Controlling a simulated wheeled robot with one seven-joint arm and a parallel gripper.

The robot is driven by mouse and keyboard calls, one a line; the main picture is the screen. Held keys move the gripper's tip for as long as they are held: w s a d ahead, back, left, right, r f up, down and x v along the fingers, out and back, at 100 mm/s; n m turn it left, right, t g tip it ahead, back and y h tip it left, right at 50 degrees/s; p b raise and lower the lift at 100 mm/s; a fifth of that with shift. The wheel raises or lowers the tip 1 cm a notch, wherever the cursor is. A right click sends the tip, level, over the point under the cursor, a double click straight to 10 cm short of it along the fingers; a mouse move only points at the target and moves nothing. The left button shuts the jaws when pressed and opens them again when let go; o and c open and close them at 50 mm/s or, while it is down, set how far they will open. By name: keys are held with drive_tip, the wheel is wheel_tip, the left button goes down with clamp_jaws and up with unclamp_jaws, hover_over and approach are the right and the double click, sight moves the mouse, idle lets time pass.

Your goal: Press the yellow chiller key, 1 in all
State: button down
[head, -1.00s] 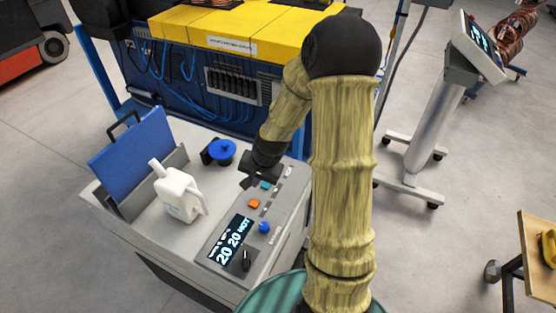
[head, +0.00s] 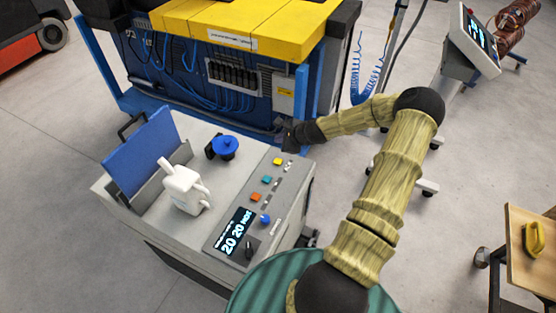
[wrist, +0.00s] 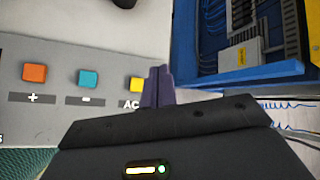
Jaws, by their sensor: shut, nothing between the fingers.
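The yellow key (head: 278,161) is the far one in a row on the chiller's sloped control panel (head: 248,213). In the wrist view the yellow key (wrist: 137,84) sits above the letters "AC", just left of my fingers and partly cut off by them. My gripper (head: 289,143) is shut and empty, beyond and slightly right of the yellow key in the head view. In the wrist view its closed fingertips (wrist: 158,72) point toward the panel's edge. I cannot tell its exact height above the panel.
A teal key (head: 267,180) and an orange key (head: 256,197) sit nearer in the row, then a blue knob (head: 265,219) and a lit display (head: 235,233). A blue machine frame (head: 300,95) is behind.

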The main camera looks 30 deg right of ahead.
sight(280, 162)
drive_tip(key=shift+f+b, duration=2.9)
drive_tip(key=shift+f, duration=1.55)
drive_tip(key=shift+f, duration=0.1)
drive_tip(key=shift+f+b, duration=0.3)
drive_tip(key=shift+b, duration=0.05)
drive_tip(key=shift+s+f+b, duration=0.1)
drive_tip(key=shift+f+b, duration=0.25)
drive_tip(key=shift+f, duration=0.05)
drive_tip(key=shift+r+p, duration=0.5)
drive_tip(key=shift+r, duration=0.35)
